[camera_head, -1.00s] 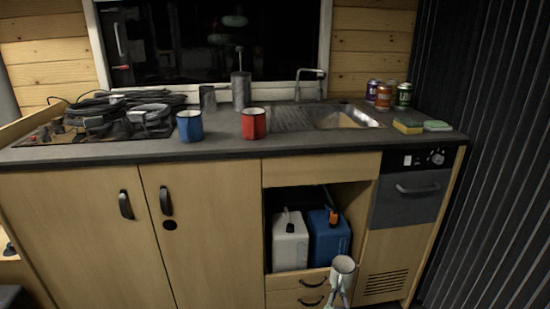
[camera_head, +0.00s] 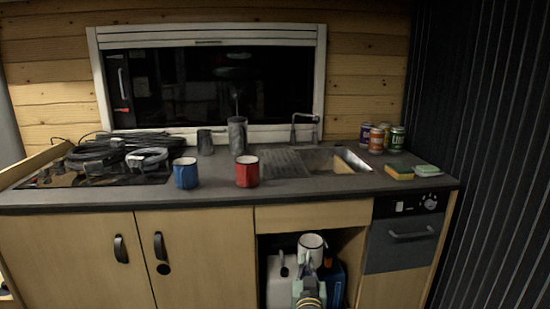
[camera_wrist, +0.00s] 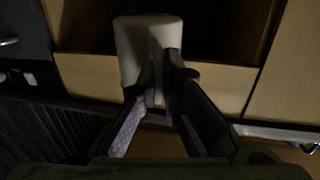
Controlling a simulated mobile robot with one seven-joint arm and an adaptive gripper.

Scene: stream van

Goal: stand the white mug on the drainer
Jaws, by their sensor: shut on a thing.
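The white mug (camera_head: 311,246) with a dark rim is upright in front of the open shelf under the counter, below counter height. My gripper (camera_head: 308,278) is shut on it from the near side. In the dark wrist view the pale mug (camera_wrist: 146,45) sits between my gripper's fingertips (camera_wrist: 160,85); exactly which part is pinched is hard to tell. The drainer (camera_head: 283,164) is the ridged metal area left of the sink bowl (camera_head: 333,161), up on the counter.
The red mug (camera_head: 247,172) stands at the drainer's front left, with the blue mug (camera_head: 186,174) further left. A dark cylinder (camera_head: 237,136) and the tap (camera_head: 305,128) stand behind. Cans (camera_head: 376,141) and sponges (camera_head: 399,173) are right of the sink. The counter front edge (camera_head: 330,197) lies above the held mug.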

